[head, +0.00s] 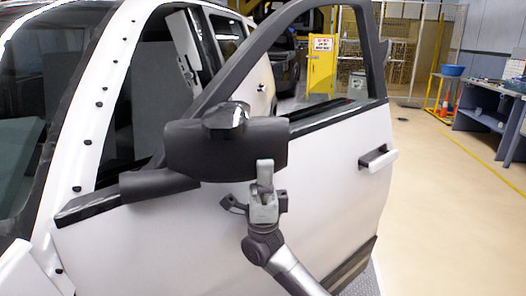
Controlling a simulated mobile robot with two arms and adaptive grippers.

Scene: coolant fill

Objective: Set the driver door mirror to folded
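The driver door mirror (190,152) is a large dark housing on a short black arm at the front corner of the white door (325,190). The housing stretches to the right from the arm, across the lower edge of the window opening. My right gripper (264,172) is just below the housing's right end, with its grey tip pointing up in front of the housing's lower edge. I cannot tell whether it touches the housing or whether its fingers are open or shut. The mirror glass is not seen. My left gripper is not in view.
The door stands ajar from the white vehicle body (90,110), with a door handle (377,158) at its right. Open floor (440,200) lies to the right.

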